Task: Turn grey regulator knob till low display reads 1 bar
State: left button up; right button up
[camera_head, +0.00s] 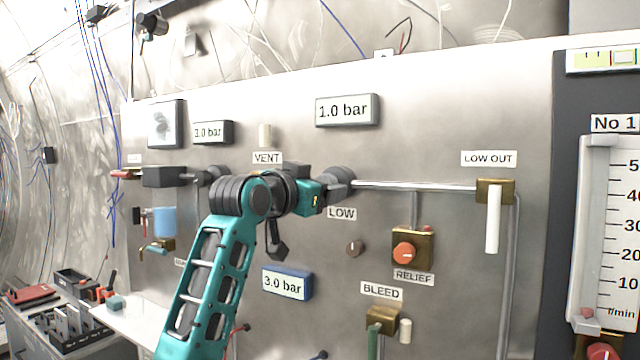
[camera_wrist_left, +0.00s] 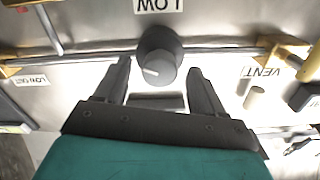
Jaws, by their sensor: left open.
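The grey regulator knob (camera_wrist_left: 160,54) is dark, round, with a pale pointer mark, on the panel by the LOW label (camera_wrist_left: 158,4). My left gripper (camera_wrist_left: 158,68) is open, with one finger on each side of the knob and visible gaps between. I cannot tell how deep the fingertips reach along it. In the head view my left gripper (camera_head: 328,190) is at the knob (camera_head: 341,177) and partly covers it. The white display (camera_head: 347,109) above the LOW label reads 1.0 bar. My right gripper is not in view.
A smaller display (camera_head: 213,132) reads 1.0 bar, and a blue-framed one (camera_head: 287,284) reads 3.0 bar. A steel pipe (camera_head: 415,186) runs right to the LOW OUT valve (camera_head: 494,192). The red RELIEF knob (camera_head: 404,253) and BLEED valve (camera_head: 382,319) sit lower right.

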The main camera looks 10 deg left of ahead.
pick_arm(q)
jog(key=shift+w+d, duration=0.1)
jog(key=shift+w, duration=0.3)
jog(key=c, duration=1.1)
